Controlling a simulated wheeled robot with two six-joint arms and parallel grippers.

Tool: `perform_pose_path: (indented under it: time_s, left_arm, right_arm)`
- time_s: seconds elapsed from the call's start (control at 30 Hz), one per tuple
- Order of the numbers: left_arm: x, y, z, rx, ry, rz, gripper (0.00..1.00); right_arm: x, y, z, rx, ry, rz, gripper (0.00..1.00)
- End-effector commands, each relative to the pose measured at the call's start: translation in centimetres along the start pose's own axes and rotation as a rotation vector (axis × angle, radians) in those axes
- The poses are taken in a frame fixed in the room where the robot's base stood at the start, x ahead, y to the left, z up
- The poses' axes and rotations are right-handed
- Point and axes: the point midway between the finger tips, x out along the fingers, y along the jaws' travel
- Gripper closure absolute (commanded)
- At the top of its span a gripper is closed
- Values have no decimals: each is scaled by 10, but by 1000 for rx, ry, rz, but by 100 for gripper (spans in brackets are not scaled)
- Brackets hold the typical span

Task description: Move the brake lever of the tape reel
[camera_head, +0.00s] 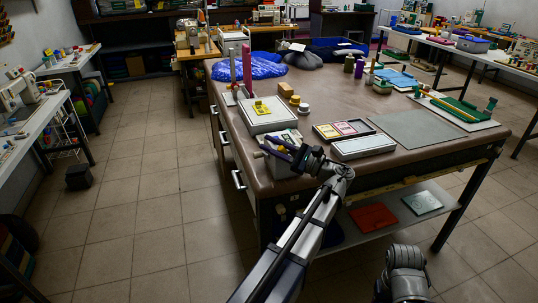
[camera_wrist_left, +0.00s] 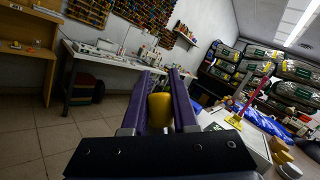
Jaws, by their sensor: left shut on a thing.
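My left gripper (camera_head: 268,146) has purple fingers and reaches over the near left corner of the brown worktable. In the left wrist view, its fingers (camera_wrist_left: 160,78) are shut on a yellow rounded piece (camera_wrist_left: 159,108) with a brownish upper part. I cannot tell whether this piece is the brake lever. I cannot make out the tape reel with certainty. In the head view, a dark grey arm link of mine shows at the bottom right, but no right gripper shows.

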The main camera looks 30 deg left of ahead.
Motion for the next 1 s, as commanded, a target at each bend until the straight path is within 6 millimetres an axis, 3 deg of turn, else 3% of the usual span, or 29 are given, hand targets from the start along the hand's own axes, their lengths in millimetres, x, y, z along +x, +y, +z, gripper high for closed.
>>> perform_pose_path:
  time_s: [0.03, 0.4, 1.0]
  left_arm:
    - [-2, 0, -4, 30, -26, -24, 100]
    - [-11, -18, 6, 249, -208, -189, 100]
    - [-22, -36, 10, 428, -358, -327, 100]
  right_arm:
    - [11, -1, -1, 0, 0, 0, 38]
    - [43, -4, -2, -1, 0, 0, 38]
    - [63, -6, -4, -1, 0, 0, 38]
